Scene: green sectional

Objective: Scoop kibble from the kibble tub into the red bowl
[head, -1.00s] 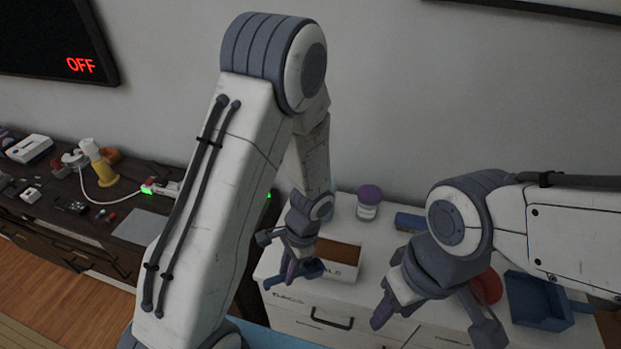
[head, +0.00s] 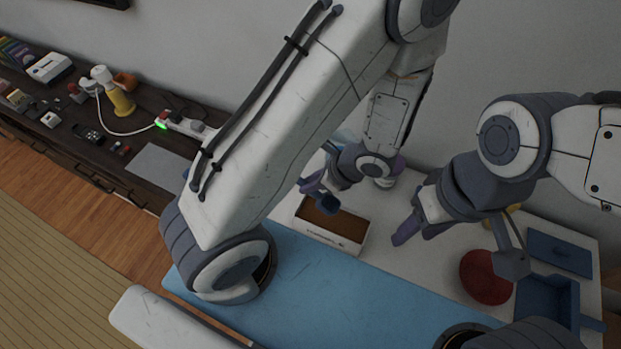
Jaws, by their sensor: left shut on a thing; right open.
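The kibble tub (head: 353,246) is a white box with brown kibble inside, on the white cabinet top. My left gripper (head: 332,184) is shut on a dark blue scoop (head: 326,201), at the tub's back left edge in the picture. The scoop overlaps the tub's rim; I cannot tell whether it touches, and its contents do not show.
A blue open box (head: 548,300) and a flat blue piece (head: 560,253) lie right of the bowl. A purple-topped jar (head: 388,180) is mostly hidden behind my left wrist. A dark sideboard with small items (head: 70,115) stands at the left.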

